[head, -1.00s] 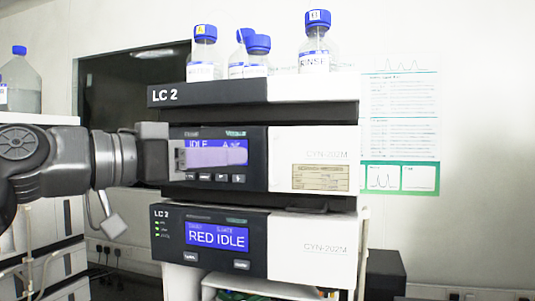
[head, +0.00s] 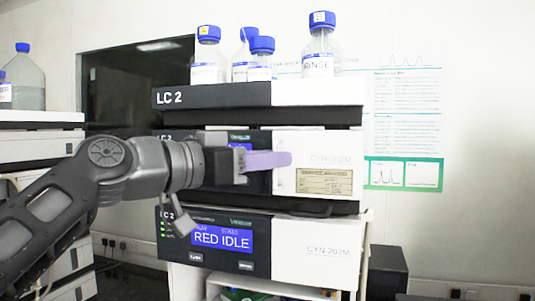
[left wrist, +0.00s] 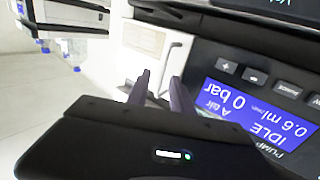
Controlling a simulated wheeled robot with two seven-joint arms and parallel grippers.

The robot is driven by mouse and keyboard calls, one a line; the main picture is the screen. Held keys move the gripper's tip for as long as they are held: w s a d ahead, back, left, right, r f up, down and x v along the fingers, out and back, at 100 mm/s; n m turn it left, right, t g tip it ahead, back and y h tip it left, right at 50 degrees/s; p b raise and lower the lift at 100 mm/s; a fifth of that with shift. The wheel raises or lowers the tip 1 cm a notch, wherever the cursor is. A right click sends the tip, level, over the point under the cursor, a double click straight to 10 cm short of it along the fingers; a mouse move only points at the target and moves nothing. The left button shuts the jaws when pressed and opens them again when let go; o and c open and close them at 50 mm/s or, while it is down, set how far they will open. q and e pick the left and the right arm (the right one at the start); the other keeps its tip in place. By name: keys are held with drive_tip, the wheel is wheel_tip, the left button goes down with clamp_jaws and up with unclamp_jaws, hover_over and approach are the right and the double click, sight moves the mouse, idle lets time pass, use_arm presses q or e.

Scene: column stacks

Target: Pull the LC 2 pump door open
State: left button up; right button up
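The LC 2 pump is the middle module of the stack, with a white door (head: 315,150) on its right that looks closed. In the left wrist view the door (left wrist: 120,42) carries a cream label and a thin grey handle (left wrist: 178,58) near the dark display panel. My left gripper (head: 288,159) comes in from the left, its purple fingers in front of the door's left edge. In the left wrist view its fingers (left wrist: 161,85) are apart, with the handle just beyond them. I cannot tell whether they touch it. My right gripper is out of view.
Blue-capped bottles (head: 320,48) stand on top of the stack. A second LC 2 module (head: 315,250) showing RED IDLE sits below the pump. Another instrument stack (head: 40,150) stands at left.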

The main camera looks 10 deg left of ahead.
use_arm(q)
clamp_jaws()
idle(1.4)
